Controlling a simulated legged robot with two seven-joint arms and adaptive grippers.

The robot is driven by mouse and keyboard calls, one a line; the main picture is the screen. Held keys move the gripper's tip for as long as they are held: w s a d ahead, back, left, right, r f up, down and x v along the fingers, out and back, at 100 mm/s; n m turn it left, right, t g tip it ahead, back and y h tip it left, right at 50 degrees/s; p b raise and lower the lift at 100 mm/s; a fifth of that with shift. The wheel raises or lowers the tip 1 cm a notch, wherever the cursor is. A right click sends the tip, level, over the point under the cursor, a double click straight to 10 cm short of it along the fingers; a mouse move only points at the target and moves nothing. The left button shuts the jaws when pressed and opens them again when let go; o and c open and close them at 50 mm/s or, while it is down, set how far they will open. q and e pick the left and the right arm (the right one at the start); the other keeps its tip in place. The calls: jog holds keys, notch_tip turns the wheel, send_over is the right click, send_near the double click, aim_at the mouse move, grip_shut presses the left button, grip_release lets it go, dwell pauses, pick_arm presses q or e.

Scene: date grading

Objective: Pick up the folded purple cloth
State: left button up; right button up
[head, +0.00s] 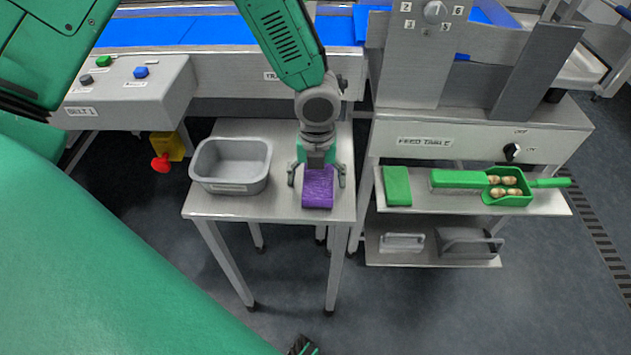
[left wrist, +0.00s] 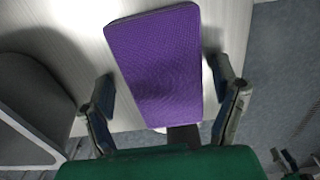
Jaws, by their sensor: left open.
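The folded purple cloth (head: 318,190) lies flat on a small metal table (head: 275,212), near its front right edge. My left gripper (head: 317,182) is over the cloth's far part and points down, its fingers open on either side. In the left wrist view the cloth (left wrist: 158,62) lies between and beyond the two fingers of the gripper (left wrist: 168,95), with a gap on each side. The gripper holds nothing. A small dark piece at the bottom centre of my right side in the head view may be part of my right gripper; its jaws cannot be made out.
A grey bin (head: 231,166) stands left of the cloth on the same table. To the right, a shelf holds a folded green cloth (head: 397,186) and a green scoop (head: 510,188) with several dates. Trays sit on the lower shelf. A blue conveyor (head: 200,31) runs behind.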

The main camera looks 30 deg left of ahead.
aim_at(317, 177)
pick_arm(q)
jog(key=shift+d+r, duration=0.2)
jog(key=shift+d, duration=0.5)
jog(key=c, duration=0.6)
jog(key=shift+r, duration=0.1)
jog(key=c, duration=0.6)
jog(key=shift+o, duration=0.2)
jog(key=shift+s+a, duration=0.1)
jog(key=shift+a, duration=0.6)
jog(key=shift+r, duration=0.25)
jog(key=r, duration=0.3)
jog(key=r+p, duration=0.1)
jog(key=r, duration=0.2)
jog(key=d+r+p, duration=0.1)
jog(key=r, duration=0.2)
jog(key=shift+r+p, duration=0.15)
jog(key=shift+p, duration=0.15)
jog(key=shift+a, duration=0.45)
pick_arm(e)
jog(key=shift+d+r, duration=0.25)
jog(key=shift+r, duration=0.95)
